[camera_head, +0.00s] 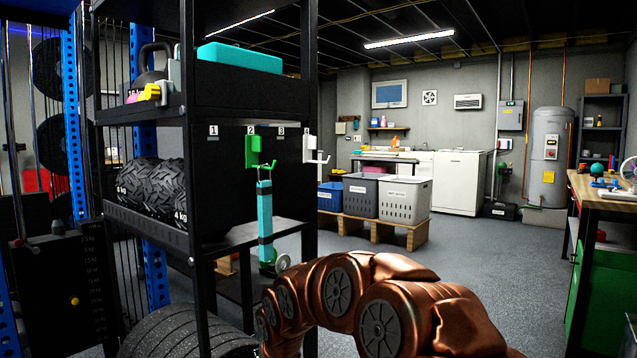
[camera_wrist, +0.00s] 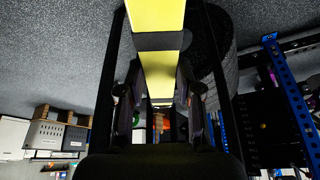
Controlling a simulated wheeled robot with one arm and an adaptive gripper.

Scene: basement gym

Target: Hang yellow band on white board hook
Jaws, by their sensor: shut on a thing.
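In the wrist view my gripper (camera_wrist: 157,100) is shut on a yellow band (camera_wrist: 158,68). The band is broad and flat, with dark cross stripes, and runs between the fingers to the top edge. In the head view my gripper and this band are not visible; my copper arm fills the lower middle. A white hook (camera_head: 316,152) is on the right side of the dark board (camera_head: 228,165), under a small number tag, with nothing hanging on it. A green hook (camera_head: 254,151) to its left has a teal band (camera_head: 265,212) hanging from it.
A black shelf rack (camera_head: 190,120) stands at left, with a post close to the white hook. Grey bins (camera_head: 404,199) stand on a pallet behind. A workbench (camera_head: 612,195) is at right. The middle floor is clear.

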